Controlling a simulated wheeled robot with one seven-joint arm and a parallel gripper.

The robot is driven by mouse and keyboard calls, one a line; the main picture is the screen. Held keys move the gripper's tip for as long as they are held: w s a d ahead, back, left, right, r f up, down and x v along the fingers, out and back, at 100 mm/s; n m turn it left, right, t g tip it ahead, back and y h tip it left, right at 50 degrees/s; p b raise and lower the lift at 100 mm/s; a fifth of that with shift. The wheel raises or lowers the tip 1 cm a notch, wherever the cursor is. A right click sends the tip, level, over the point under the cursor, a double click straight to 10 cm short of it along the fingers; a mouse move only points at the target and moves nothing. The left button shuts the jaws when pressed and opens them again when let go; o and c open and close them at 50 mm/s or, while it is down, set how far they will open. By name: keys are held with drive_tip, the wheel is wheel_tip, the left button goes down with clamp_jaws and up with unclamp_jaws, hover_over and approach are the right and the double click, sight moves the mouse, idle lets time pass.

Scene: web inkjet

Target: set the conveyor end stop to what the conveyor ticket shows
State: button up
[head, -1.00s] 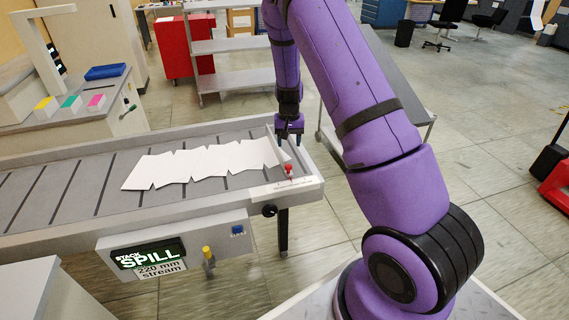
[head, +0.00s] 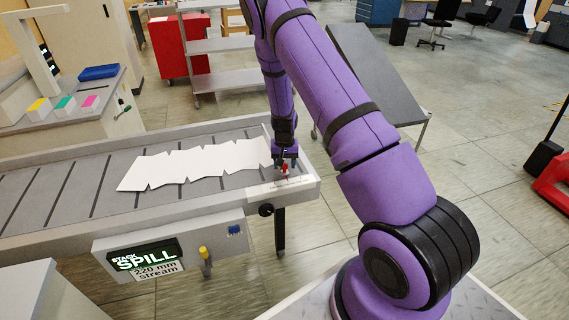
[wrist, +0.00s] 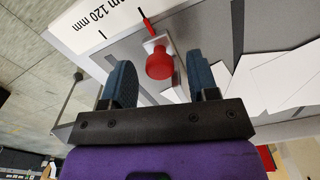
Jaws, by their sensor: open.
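The conveyor (head: 95,190) runs across the left with overlapping white sheets (head: 190,163) on its belt. A red knob (head: 284,169) of the end stop stands near the conveyor's right end; in the wrist view the red knob (wrist: 160,62) sits on a pale bracket with a red pointer by a scale reading "120 mm". My gripper (head: 285,160) is just above the knob, open, with a blue finger on each side of it in the wrist view (wrist: 165,80). The conveyor ticket (head: 158,269) reads "220 mm stream". The display (head: 145,254) above it reads "STACK SPILL".
A grey table (head: 375,80) stands behind my arm. A red cabinet (head: 178,48) and shelves (head: 225,82) stand at the back.

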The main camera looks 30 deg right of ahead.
sight(272, 177)
clamp_jaws()
drive_tip(key=shift+w+a, duration=0.25)
drive_tip(key=shift+a, duration=0.55)
drive_tip(key=shift+w+a, duration=0.2)
drive_tip(key=shift+a, duration=0.6)
drive_tip(key=shift+w+a, duration=0.25)
drive_tip(key=shift+a, duration=0.55)
unclamp_jaws()
wheel_tip(272, 177, up, 11)
